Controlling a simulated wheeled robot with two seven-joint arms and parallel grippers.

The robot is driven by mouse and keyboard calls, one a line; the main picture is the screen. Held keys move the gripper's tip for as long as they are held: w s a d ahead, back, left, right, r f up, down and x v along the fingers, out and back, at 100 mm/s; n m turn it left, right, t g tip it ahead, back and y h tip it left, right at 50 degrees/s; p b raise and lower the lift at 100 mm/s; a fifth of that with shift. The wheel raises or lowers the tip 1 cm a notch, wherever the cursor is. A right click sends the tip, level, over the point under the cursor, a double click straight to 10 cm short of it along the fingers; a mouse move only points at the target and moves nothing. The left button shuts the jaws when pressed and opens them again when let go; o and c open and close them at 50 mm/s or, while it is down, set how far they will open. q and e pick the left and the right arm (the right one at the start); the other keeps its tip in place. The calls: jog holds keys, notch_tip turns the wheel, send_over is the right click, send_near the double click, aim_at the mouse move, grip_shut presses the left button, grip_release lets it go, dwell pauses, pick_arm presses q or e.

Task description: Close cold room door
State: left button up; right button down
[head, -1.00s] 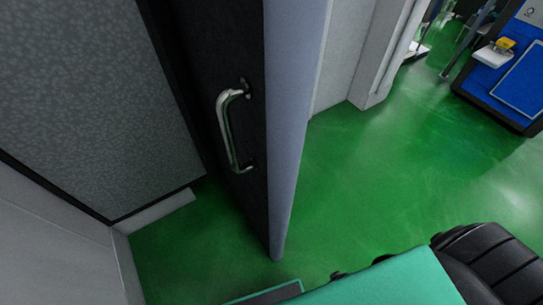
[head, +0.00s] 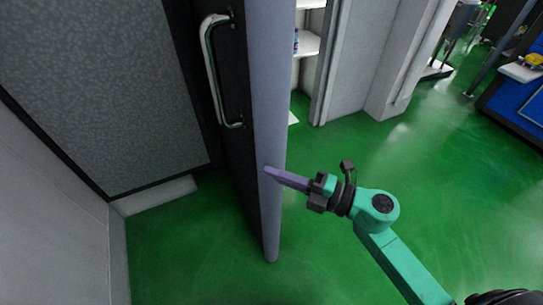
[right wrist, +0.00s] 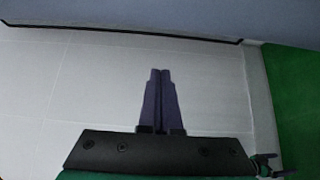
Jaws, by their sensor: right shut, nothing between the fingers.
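The cold room door (head: 268,110) stands open in the head view, seen nearly edge-on, with its pale edge toward me and its dark face to the left. A metal bar handle (head: 212,75) is on the dark face. My right gripper (head: 268,171) is shut and empty, its purple fingertips at the pale edge of the door below the handle's height in the picture. I cannot tell whether they touch it. The right wrist view shows the closed fingers (right wrist: 160,72) pointing toward a pale surface. My left gripper is out of view.
A doorway with white shelves (head: 308,44) shows behind the door. A grey wall panel (head: 95,90) is at the left. Green floor (head: 340,160) is open to the right. A blue unit (head: 520,100) stands at the far right.

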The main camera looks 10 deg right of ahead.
aim_at(270, 158)
jog(key=w, duration=0.1)
jog(key=w+a+p, duration=0.1)
jog(key=w, duration=0.2)
jog(key=shift+w+a+r, duration=0.1)
jog(key=shift+w+a, duration=0.15)
jog(key=shift+w, duration=0.05)
jog(key=shift+w+d, duration=0.2)
jog(key=shift+d, duration=0.15)
